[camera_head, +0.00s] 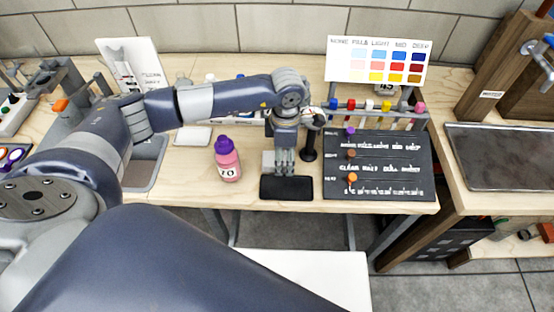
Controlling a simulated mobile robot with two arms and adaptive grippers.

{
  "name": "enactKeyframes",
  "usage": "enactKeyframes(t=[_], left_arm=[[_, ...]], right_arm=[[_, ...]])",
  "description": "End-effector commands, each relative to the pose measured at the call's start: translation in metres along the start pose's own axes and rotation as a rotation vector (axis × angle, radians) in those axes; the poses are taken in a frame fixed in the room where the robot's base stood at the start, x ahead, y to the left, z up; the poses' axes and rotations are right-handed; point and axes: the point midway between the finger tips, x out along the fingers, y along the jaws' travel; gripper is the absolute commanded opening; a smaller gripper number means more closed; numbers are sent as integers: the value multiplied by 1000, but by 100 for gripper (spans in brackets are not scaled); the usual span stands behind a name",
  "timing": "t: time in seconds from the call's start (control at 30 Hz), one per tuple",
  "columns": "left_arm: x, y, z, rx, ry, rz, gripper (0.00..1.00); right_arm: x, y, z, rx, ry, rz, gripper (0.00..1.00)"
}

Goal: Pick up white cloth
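A small flat white piece (192,136) lies on the wooden table behind and to the left of the pink bottle. It may be the white cloth, but I cannot tell its material. My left gripper (280,162) points down over the table, at the rear edge of a black pad (287,188). It is right of the white piece and well apart from it. Its fingers look close together, but I cannot tell whether they are shut or hold anything. My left arm crosses above the table and hides part of its back. My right gripper is not in view.
A pink bottle with purple cap (228,160) stands left of my gripper. A dark board with coloured pegs (378,178) lies to the right, before a rack of capped tubes (385,108). A colour chart (378,60) stands behind. A grey tray (146,160) is left.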

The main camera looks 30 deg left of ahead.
Motion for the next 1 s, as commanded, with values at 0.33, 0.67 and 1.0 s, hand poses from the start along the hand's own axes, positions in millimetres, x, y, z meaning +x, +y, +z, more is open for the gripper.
enactKeyframes(t=[0.33,0.67,1.0], left_arm=[[0,0,0,-1,0,0,28],[-14,1,0,-1,-2,2,28],[-36,-39,-20,4,1,0,28]], right_arm=[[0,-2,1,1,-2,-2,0],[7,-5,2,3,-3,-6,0],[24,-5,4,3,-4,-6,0]])
